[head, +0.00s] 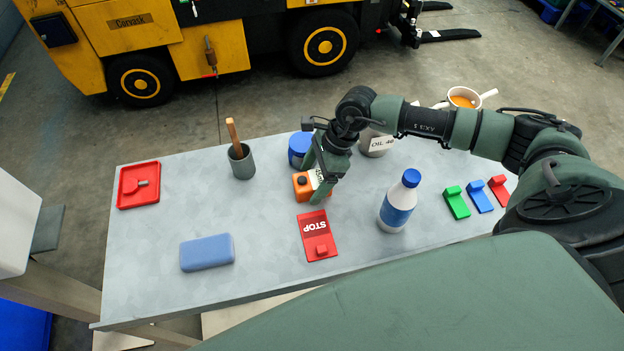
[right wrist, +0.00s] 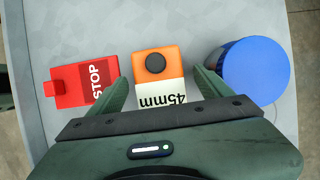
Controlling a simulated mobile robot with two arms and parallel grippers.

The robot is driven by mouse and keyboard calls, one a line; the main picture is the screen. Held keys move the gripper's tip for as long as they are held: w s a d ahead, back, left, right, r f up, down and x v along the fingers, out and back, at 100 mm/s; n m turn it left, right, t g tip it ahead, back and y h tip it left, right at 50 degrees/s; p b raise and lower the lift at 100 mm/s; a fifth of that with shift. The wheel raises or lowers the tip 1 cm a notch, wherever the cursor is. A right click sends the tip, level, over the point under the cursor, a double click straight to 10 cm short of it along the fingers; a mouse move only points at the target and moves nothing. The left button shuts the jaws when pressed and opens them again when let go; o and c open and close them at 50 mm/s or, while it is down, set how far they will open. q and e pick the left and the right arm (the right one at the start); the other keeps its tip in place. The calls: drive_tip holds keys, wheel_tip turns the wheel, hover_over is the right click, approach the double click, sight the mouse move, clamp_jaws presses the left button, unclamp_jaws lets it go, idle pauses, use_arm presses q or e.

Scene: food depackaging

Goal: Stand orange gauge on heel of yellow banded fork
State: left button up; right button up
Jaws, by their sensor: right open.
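The orange gauge (head: 302,187) stands on the grey table; in the right wrist view the gauge (right wrist: 155,63) shows a black round knob and a white part marked 45mm. My right gripper (head: 318,176) is open at the gauge, with one finger on each side; in the right wrist view the fingertips (right wrist: 161,88) have visible gaps to the gauge. A forklift's dark fork (head: 460,35) lies low over the floor at the upper right, and another tine (head: 434,6) is behind it. I cannot make out a yellow band on either. My left gripper is not in view.
Near the gauge are a blue-lidded can (head: 299,147), a red STOP piece (head: 317,236) and a blue-capped bottle (head: 398,203). Green (head: 456,203), blue (head: 479,197) and red (head: 498,188) blocks are at the right. The table's (head: 150,250) left part has free room.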

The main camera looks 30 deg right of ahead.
sight(312, 179)
drive_tip(key=shift+a+f, duration=0.1)
drive_tip(key=shift+f, duration=0.2)
drive_tip(key=shift+r, duration=0.1)
clamp_jaws()
wheel_tip(312, 179, up, 20)
drive_tip(key=b, duration=0.5)
drive_tip(key=s+a+f+n+g+h, duration=0.1)
drive_tip(key=s+f+n+g+h, duration=0.1)
drive_tip(key=n, duration=0.8)
drive_tip(key=s+a+f+n+g+h, duration=0.2)
drive_tip(key=s+f+n, duration=0.3)
drive_tip(key=n, duration=0.6)
drive_tip(key=shift+s+a+f+g, duration=0.2)
drive_tip(key=shift+s+a+g, duration=0.1)
drive_tip(key=shift+s+g, duration=0.6)
